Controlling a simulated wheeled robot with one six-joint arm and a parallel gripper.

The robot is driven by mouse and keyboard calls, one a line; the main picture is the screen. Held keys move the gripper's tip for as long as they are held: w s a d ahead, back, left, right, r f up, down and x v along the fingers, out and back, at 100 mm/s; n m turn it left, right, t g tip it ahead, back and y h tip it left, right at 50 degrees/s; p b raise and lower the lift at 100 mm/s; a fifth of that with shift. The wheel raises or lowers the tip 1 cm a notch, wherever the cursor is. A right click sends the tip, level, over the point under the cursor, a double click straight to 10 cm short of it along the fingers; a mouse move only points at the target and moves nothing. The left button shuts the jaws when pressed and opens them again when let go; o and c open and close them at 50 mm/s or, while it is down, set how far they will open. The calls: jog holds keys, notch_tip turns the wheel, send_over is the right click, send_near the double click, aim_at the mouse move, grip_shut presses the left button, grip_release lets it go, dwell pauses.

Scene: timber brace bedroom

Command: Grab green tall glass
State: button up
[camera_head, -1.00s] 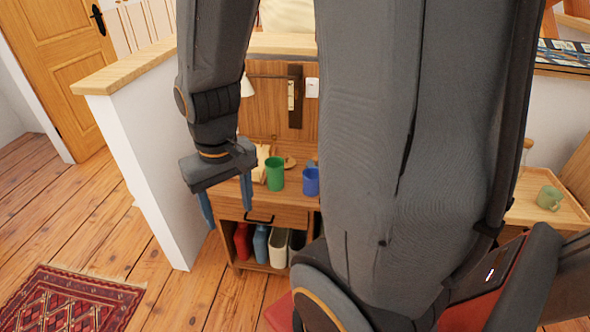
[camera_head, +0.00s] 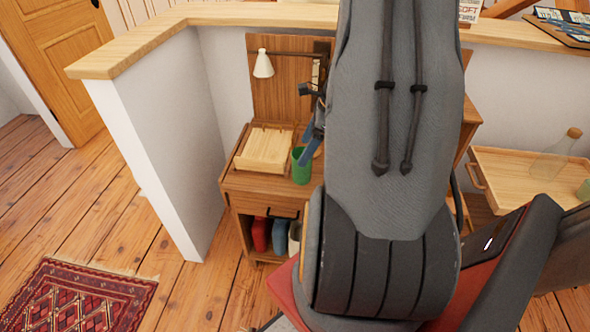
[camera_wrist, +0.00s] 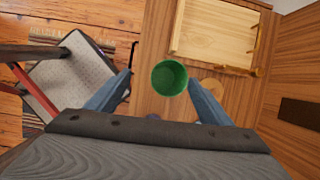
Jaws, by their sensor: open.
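The green tall glass (camera_head: 301,166) stands upright on the front of a small wooden nightstand (camera_head: 236,183). In the wrist view the glass (camera_wrist: 169,78) is seen from above, with its round rim centred between and beyond my two blue fingers. My gripper (camera_wrist: 160,85) is open with nothing held. I cannot tell whether a finger touches the glass.
A slatted wooden piece (camera_head: 266,149) lies left of the glass; a round wooden piece (camera_wrist: 211,86) lies beside it in the wrist view. A white lamp (camera_head: 263,64) hangs above. A wooden tray table (camera_head: 509,179) with a bottle (camera_head: 556,153) stands at right.

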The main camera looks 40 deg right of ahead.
jog(key=shift+m, duration=0.7)
jog(key=f, duration=0.3)
jog(key=w+f, duration=0.1)
jog(key=f, duration=0.2)
jog(key=w+f, duration=0.1)
jog(key=f, duration=0.2)
jog(key=shift+w+d+f+b, duration=0.2)
jog(key=shift+f+b, duration=0.1)
jog(key=shift+b, duration=0.1)
jog(key=c, duration=1.3)
